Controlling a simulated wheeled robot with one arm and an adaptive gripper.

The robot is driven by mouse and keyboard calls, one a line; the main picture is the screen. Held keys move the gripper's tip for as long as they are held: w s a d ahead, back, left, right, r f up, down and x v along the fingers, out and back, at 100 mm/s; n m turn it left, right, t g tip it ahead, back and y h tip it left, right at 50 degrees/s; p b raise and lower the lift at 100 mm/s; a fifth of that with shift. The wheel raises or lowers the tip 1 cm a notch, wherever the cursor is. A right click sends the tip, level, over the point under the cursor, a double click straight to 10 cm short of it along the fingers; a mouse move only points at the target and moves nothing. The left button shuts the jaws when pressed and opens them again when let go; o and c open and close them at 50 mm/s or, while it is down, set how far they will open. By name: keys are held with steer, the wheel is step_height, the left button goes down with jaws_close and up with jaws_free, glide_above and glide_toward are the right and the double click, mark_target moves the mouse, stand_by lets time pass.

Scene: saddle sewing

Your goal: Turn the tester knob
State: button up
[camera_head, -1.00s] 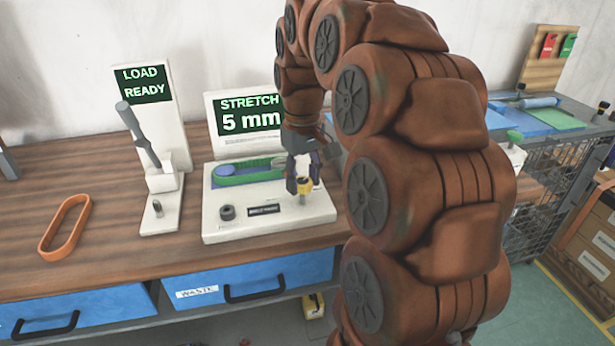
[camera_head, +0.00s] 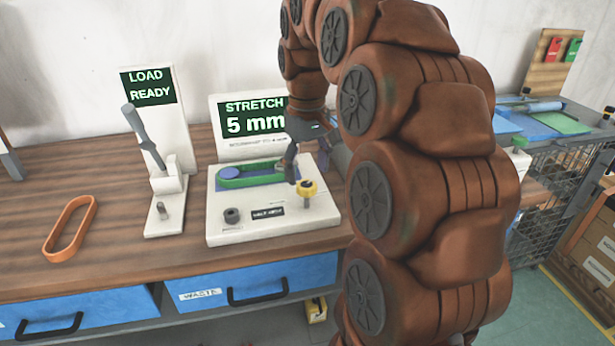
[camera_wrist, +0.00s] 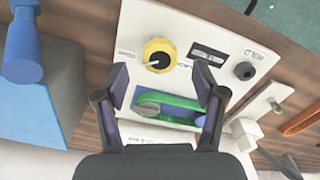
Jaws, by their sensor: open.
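The white tester (camera_head: 228,205) stands on the wooden bench, with its screen (camera_head: 253,119) behind reading "STRETCH 5 mm". Its yellow knob (camera_head: 307,188) is on the right side of the top face. In the wrist view the knob (camera_wrist: 159,55) lies beyond the fingertips, with a dark pointer on it. A green belt (camera_wrist: 172,104) lies in the blue recess of the tester. My gripper (camera_head: 307,175) is open and empty, above and behind the knob. In the wrist view my gripper (camera_wrist: 164,80) has its fingers spread, apart from the knob.
A lever stand (camera_head: 150,95) with a "LOAD READY" screen is left of the tester. An orange belt (camera_head: 53,250) lies on the bench at far left. A dark round knob (camera_head: 232,216) is on the tester's left. Blue drawers (camera_head: 240,280) sit below the bench.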

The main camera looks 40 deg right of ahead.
mark_target(307, 185)
steer(key=shift+r, duration=2.1)
steer(key=s+a+f+g, duration=0.1)
steer(key=s+a+f, duration=0.7)
steer(key=s+f, duration=0.3)
steer(key=s+a+f+g, duration=0.2)
steer(key=s+a+f, duration=0.65)
steer(key=s, duration=0.45)
step_height(307, 185, up, 13)
steer(key=w+t+p, duration=0.1)
steer(key=p, duration=1.1)
steer(key=shift+a+r, duration=0.15)
steer(key=shift+a, duration=0.1)
